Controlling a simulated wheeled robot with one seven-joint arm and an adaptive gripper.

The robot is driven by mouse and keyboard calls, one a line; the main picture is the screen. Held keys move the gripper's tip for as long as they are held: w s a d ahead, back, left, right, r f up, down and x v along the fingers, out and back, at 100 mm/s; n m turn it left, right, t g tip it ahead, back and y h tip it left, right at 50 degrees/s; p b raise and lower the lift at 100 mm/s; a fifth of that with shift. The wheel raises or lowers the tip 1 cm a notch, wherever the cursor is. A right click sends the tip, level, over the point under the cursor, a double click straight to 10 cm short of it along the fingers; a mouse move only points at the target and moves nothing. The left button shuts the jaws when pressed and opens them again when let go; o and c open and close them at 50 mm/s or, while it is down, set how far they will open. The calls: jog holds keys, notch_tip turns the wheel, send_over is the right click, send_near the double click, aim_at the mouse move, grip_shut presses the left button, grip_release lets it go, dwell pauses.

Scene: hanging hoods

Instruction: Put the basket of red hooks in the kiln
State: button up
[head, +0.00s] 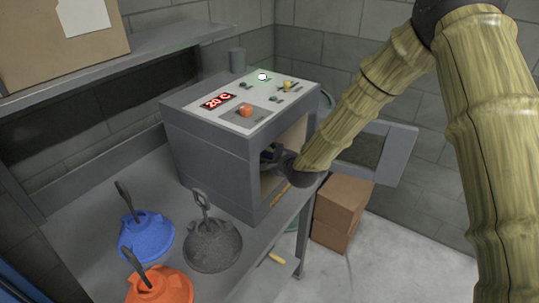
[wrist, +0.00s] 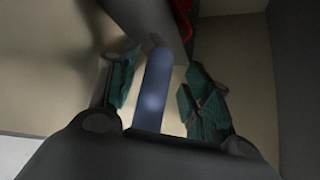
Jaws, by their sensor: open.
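The grey kiln (head: 210,150) stands on the bench with its door (head: 397,155) swung open to the right. Its display reads 20 C. My arm reaches in through the opening, and my gripper (head: 270,153) is mostly hidden inside. In the wrist view my gripper (wrist: 160,77) is open, with teal finger pads apart. A blue-grey bar (wrist: 153,95), perhaps the basket's handle, stands between the fingers. Beyond it is a grey surface with something red (wrist: 184,15) at its edge, perhaps the basket of red hooks. Most of it is cut off, and the head view does not show it.
Blue (head: 146,237), dark grey (head: 213,246) and orange (head: 160,288) hoods with upright handles sit on the bench (head: 95,208) left of the kiln. A shelf with a cardboard box (head: 60,45) is above left. Brown boxes (head: 340,205) stand on the floor below the door.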

jog(key=shift+s, duration=0.1)
jog(key=v, duration=1.2)
jog(key=s+d+f+n+g+h, duration=0.1)
jog(key=s+d+f+n+g, duration=0.25)
jog(key=s+f, duration=0.7)
jog(key=s+d+f+n+g+h, duration=0.1)
jog(key=s+d+f+n+g, duration=0.2)
jog(key=s+f+n, duration=0.75)
jog(key=s+d+f+n+g+h, duration=0.1)
jog(key=s+d+f+g, duration=0.1)
jog(key=s, duration=0.5)
jog(key=s+d+f+n+g+h, duration=0.1)
jog(key=s+d+f+g, duration=0.1)
jog(key=s+d+f, duration=0.2)
jog(key=s+d+f+n+g+h, duration=0.1)
jog(key=s+d+f+n+g, duration=0.1)
jog(key=s+f, duration=0.6)
jog(key=s+d, duration=0.1)
jog(key=s, duration=0.3)
jog(key=shift+d, duration=0.35)
